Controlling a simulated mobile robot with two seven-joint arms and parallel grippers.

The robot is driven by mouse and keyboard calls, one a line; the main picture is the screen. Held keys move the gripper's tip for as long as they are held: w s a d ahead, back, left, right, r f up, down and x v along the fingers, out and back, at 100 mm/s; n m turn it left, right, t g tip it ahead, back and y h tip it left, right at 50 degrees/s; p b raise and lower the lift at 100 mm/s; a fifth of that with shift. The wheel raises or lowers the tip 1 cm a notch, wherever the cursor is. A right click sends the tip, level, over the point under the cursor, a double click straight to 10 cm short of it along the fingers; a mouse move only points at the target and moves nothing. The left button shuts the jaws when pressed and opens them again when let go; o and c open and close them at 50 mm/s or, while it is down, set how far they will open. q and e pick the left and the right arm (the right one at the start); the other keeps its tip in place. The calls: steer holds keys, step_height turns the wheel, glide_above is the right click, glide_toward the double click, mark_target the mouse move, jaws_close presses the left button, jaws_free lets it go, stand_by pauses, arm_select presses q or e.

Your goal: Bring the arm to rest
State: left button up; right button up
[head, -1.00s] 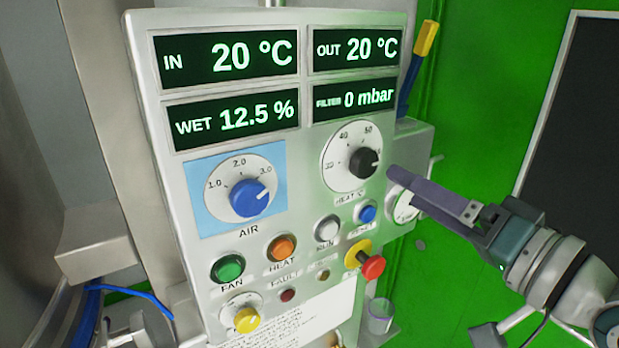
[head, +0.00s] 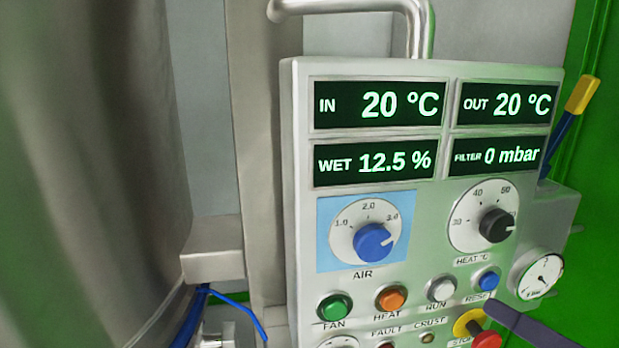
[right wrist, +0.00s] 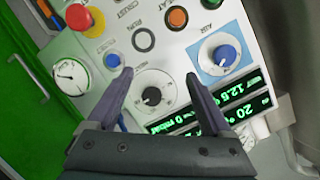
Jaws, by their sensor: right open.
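My right gripper shows in the head view only as a dark purple finger (head: 527,325) at the bottom right, its tip just below the blue reset button (head: 489,280). In the right wrist view both fingers of the gripper (right wrist: 160,76) are apart with nothing between them. The control panel (head: 297,240) lies beyond them, rotated in that view. The heat dial with its black knob (right wrist: 152,96) shows between the fingers, apart from them as far as I can tell. The rest of the right arm is out of the head view. My left gripper is in neither view.
The panel carries lit displays, a blue air knob (head: 374,242), several buttons and a red stop button (head: 485,342). A round gauge (head: 540,273) sits at its right. A large steel vessel (head: 90,170) stands left. A green wall (head: 590,200) is at the right.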

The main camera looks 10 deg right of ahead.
steer(key=s+a+f+n+g, duration=0.5)
steer(key=s+a+g, duration=0.1)
steer(key=s+n+g+h, duration=0.25)
steer(key=s+g, duration=0.25)
steer(key=s, duration=0.5)
step_height(320, 180, up, 22)
steer(key=p, duration=2.1)
steer(key=shift+w+d+f, duration=0.15)
steer(key=shift+w+d, duration=0.05)
steer(key=shift+f, duration=0.1)
